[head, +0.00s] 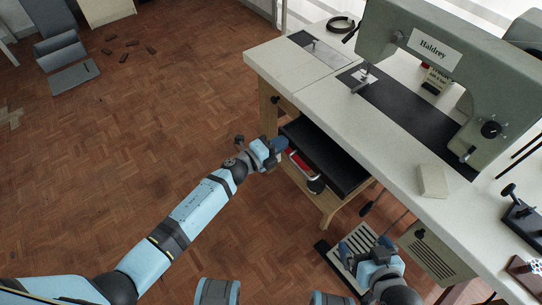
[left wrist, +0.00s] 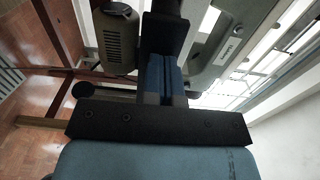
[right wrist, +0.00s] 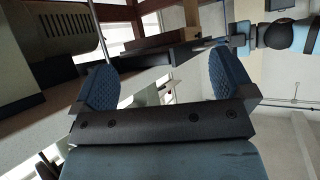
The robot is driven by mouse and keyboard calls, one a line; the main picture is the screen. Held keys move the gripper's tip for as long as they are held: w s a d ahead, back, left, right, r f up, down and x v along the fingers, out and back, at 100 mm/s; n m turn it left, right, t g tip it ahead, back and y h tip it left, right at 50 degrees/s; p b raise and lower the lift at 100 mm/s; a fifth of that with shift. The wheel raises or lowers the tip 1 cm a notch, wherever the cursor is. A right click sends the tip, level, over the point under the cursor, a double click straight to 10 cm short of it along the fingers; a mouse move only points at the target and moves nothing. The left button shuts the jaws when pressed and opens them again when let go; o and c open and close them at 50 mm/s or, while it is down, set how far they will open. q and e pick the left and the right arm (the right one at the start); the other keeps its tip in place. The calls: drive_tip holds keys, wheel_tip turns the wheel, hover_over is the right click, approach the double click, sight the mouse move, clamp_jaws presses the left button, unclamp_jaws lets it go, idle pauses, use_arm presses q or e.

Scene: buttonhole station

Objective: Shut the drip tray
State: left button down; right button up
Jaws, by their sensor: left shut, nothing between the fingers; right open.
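The drip tray (head: 325,160), a flat black tray, sticks out from under the sewing table's top (head: 420,187). My left gripper (head: 281,145) is shut and empty at the tray's outer left corner; whether it touches cannot be told. In the left wrist view its blue fingers (left wrist: 165,78) are together, with a dark surface just beyond them that looks like the tray. My right gripper (head: 366,247) is open and empty, low in front of the table above the slatted treadle (head: 345,232). Its spread fingers show in the right wrist view (right wrist: 163,87). The tray's inner end is hidden under the tabletop.
The sewing machine (head: 430,45) stands on the table. A pale block (head: 433,181) lies near the table's front edge. A motor box (head: 438,253) hangs below right. The wooden floor (head: 150,120) at left is mostly clear.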

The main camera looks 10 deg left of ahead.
sight(307, 128)
use_arm(q)
drive_tip(key=b+x, duration=0.3)
drive_tip(key=x, duration=0.8)
drive_tip(key=shift+a+f, duration=0.1)
